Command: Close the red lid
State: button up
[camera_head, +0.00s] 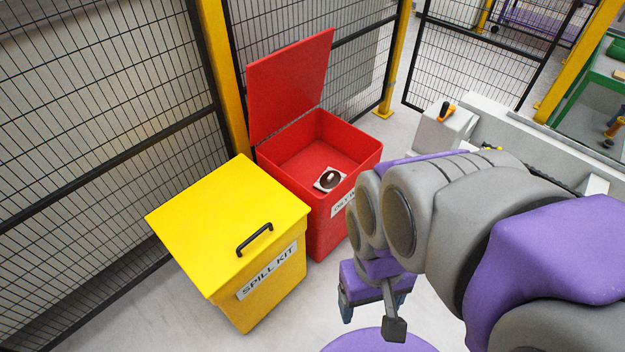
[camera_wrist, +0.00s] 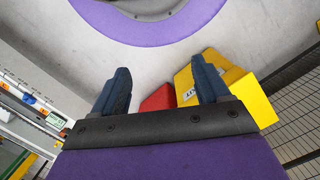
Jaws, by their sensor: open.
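The red lid (camera_head: 291,85) stands raised, leaning up at the back left of the red bin (camera_head: 318,210). The bin is open. A small pale square item with a dark round part (camera_head: 331,179) lies inside it. My gripper (camera_head: 371,317) hangs low in front of the bins, to the right of the yellow bin and apart from both. In the wrist view my gripper (camera_wrist: 162,90) has its two dark fingers spread with nothing between them. Part of the red bin (camera_wrist: 158,99) shows small beyond the fingers. My arm covers part of the bin's right side in the head view.
A yellow spill kit bin (camera_head: 215,222) with a shut lid and black handle (camera_head: 254,241) stands left of the red bin. Black mesh fencing (camera_head: 95,130) with yellow posts runs behind. A grey box with an orange-and-black handle (camera_head: 446,112) is at the right. Open floor lies in front.

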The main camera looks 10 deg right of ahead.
aim_at(284, 85)
jog(key=i+l, duration=0.75)
jog(key=i+l+z, duration=0.05)
